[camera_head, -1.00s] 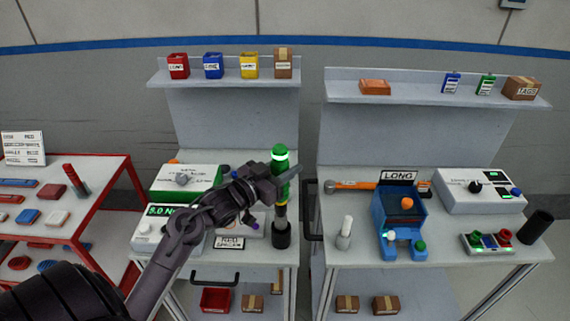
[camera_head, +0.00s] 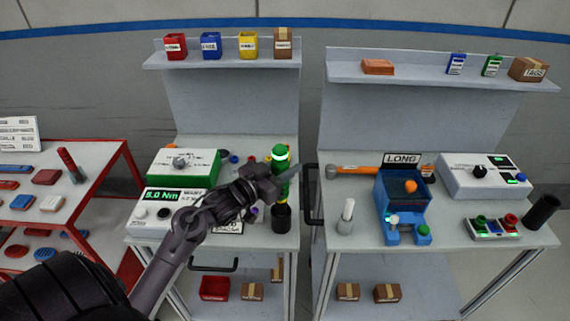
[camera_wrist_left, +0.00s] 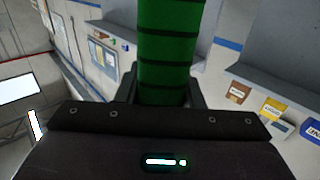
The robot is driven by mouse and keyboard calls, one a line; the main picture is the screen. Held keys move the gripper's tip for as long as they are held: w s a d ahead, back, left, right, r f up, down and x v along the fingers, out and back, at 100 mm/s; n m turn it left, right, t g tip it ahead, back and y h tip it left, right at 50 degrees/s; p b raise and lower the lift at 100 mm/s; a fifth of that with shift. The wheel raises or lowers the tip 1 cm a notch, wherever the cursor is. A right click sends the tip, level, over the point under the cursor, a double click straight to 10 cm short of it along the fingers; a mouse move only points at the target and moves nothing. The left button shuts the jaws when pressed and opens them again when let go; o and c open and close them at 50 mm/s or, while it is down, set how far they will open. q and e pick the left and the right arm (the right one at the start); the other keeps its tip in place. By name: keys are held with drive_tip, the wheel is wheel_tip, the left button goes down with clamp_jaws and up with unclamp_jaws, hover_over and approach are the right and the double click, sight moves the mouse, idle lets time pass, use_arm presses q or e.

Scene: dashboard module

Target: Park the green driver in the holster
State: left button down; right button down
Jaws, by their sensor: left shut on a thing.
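The green driver (camera_head: 281,158) stands upright near the right front edge of the left bench, with a lit white ring near its top. My left gripper (camera_head: 279,184) is shut around its body. In the left wrist view the green driver (camera_wrist_left: 168,50), with dark bands, runs between the fingers. The black cup-like holster (camera_head: 281,217) is directly below the driver. The driver's lower end is at or inside the holster's mouth; the gripper partly hides this, so I cannot tell how deep it sits. My right gripper is not in view.
A green-and-white box (camera_head: 184,166) and a controller reading 5.0 Nm (camera_head: 158,207) stand to the left on the same bench. A red rack (camera_head: 100,152) is further left. The right bench holds a blue LONG fixture (camera_head: 403,210) and a white post (camera_head: 347,215).

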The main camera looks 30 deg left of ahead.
use_arm(q)
drive_tip(key=shift+f, duration=0.1)
idle(0.7)
idle(0.5)
drive_tip(key=shift+f, duration=0.6)
idle(0.4)
drive_tip(key=c, duration=0.9)
unclamp_jaws()
drive_tip(key=shift+f, duration=0.15)
drive_tip(key=shift+s, duration=0.4)
drive_tip(key=b+v, duration=0.2)
drive_tip(key=v, duration=0.5)
